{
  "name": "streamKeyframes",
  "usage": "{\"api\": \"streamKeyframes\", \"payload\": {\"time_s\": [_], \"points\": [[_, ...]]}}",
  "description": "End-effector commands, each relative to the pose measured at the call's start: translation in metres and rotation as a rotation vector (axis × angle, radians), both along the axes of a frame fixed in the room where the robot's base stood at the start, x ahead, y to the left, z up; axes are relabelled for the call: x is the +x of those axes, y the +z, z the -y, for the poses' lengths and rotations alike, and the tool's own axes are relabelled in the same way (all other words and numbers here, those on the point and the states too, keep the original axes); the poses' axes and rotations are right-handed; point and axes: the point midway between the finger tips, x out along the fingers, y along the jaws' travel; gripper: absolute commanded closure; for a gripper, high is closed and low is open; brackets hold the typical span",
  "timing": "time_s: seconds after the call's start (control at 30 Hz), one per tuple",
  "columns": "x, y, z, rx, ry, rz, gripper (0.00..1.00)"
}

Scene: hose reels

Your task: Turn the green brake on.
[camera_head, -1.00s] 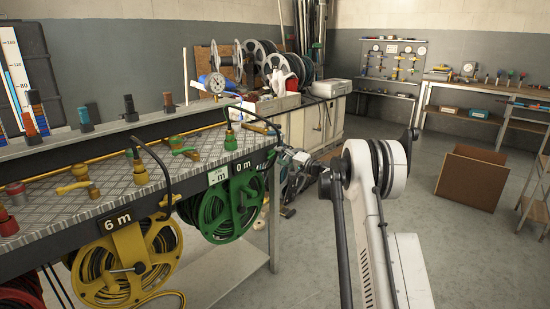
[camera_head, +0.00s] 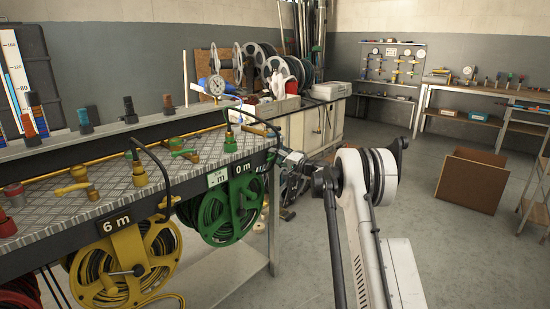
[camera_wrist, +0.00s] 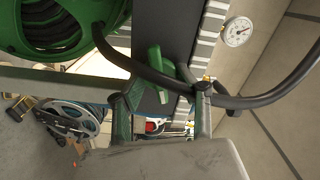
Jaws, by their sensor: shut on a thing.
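The green brake (camera_wrist: 155,62) shows in the wrist view as a green lever at the dark edge of the bench, above the green reel's side. My gripper (camera_wrist: 160,94) has its two fingers on either side of it and is shut on it. A black curved bar crosses in front of the fingers and hides part of the grip. In the head view my gripper (camera_head: 291,157) is at the bench's right end, beside the green hose reel (camera_head: 228,212). The brake cannot be made out clearly there.
The curved black bar (camera_wrist: 262,101) passes close to my fingers. A pressure gauge (camera_wrist: 237,31) is nearby. The yellow reel (camera_head: 125,265) hangs left of the green one. Yellow and green valves stand on the bench top. An open brown box (camera_head: 470,180) sits on the floor.

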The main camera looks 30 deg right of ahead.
Motion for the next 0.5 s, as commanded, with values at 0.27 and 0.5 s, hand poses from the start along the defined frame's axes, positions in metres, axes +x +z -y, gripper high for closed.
{"api": "streamKeyframes", "payload": {"time_s": [0.27,0.5], "points": [[0.0,-0.0011,0.0003,0.145,0.0,-0.061,0.95],[0.0,-0.0021,0.0004,0.284,0.0,-0.119,0.95]]}}
